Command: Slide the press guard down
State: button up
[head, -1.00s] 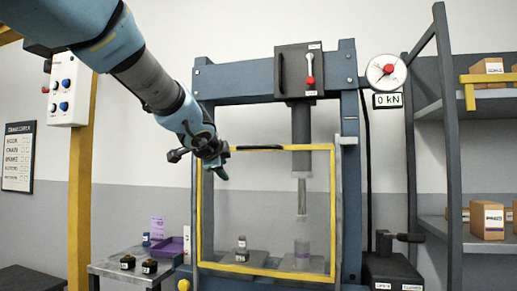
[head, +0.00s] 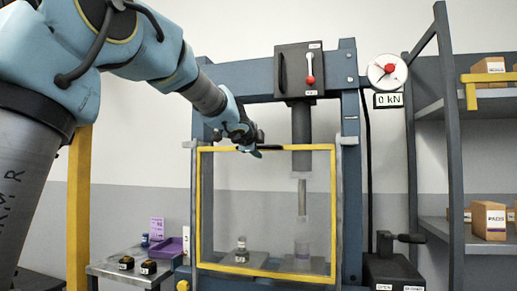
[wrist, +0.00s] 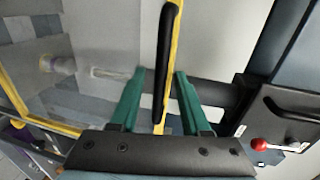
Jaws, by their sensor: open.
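The press guard (head: 198,215) is a clear panel in a yellow frame, standing in front of the blue press's work space. It also shows in the wrist view (wrist: 50,125). Its black handle (wrist: 165,60) is on the top bar and is partly hidden by my gripper in the head view. My gripper (head: 255,152) is at this top bar. In the wrist view its two green fingers (wrist: 160,76) are open, one on each side of the bar and handle, with gaps showing on both sides.
The press head carries a red-knobbed lever (head: 310,70), close to my gripper's side in the wrist view (wrist: 260,144). A gauge (head: 387,70) reads 0 kN. A small side table (head: 105,268) holds dark parts and a purple tray (head: 170,246). Shelves (head: 485,100) stand at right.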

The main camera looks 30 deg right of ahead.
jog(key=shift+w+d, duration=0.15)
jog(key=shift+d, duration=0.05)
grip_shut()
dwell(0.3)
jog(key=shift+f, duration=0.1)
dwell(1.0)
